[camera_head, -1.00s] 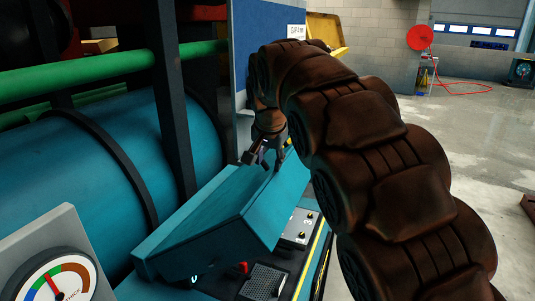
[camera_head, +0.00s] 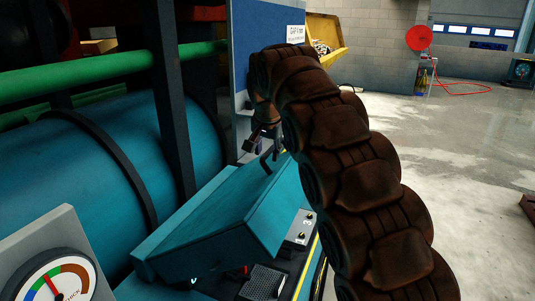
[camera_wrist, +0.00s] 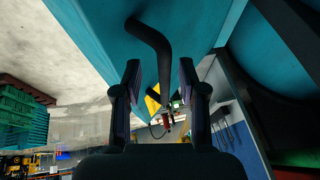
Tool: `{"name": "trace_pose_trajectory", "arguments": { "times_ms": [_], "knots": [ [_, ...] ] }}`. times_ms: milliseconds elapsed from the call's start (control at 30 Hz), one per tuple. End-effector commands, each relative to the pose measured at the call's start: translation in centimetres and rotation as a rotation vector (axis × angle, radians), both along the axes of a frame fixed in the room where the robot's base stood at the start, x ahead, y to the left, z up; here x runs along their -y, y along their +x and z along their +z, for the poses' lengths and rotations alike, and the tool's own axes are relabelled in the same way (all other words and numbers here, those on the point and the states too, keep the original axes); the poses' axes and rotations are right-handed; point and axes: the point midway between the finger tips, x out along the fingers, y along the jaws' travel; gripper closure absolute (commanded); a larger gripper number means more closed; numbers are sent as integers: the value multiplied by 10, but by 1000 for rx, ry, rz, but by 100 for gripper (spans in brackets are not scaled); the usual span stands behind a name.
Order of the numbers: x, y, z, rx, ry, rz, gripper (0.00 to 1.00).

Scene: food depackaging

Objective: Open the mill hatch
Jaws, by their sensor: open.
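The mill hatch (camera_head: 205,225) is a teal angled lid on the front of the mill in the head view. Its black bent handle (camera_head: 268,166) stands near its upper right edge. My gripper (camera_head: 263,143) is just above and beyond the handle, open, its fingertips partly hidden by my arm. In the wrist view the hatch (camera_wrist: 95,15) fills the top, and its handle (camera_wrist: 152,42) hangs down between the open fingers of my gripper (camera_wrist: 160,75). I cannot tell whether handle and fingers touch.
A large teal cylinder (camera_head: 75,160), a dark upright post (camera_head: 174,100) and a green pipe (camera_head: 90,75) stand left of the hatch. A dial gauge (camera_head: 55,285) is at lower left. A control panel (camera_head: 302,228) sits below the hatch. The floor (camera_head: 460,140) at right is open.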

Motion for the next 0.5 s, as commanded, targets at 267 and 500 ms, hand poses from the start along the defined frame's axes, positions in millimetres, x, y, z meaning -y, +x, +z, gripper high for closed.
{"name": "trace_pose_trajectory", "arguments": {
  "times_ms": [267, 500],
  "knots": [
    [0, 21, 1, 3, 1, 0, 59],
    [0, 36, 1, 4, 1, 1, 59]
  ]
}}
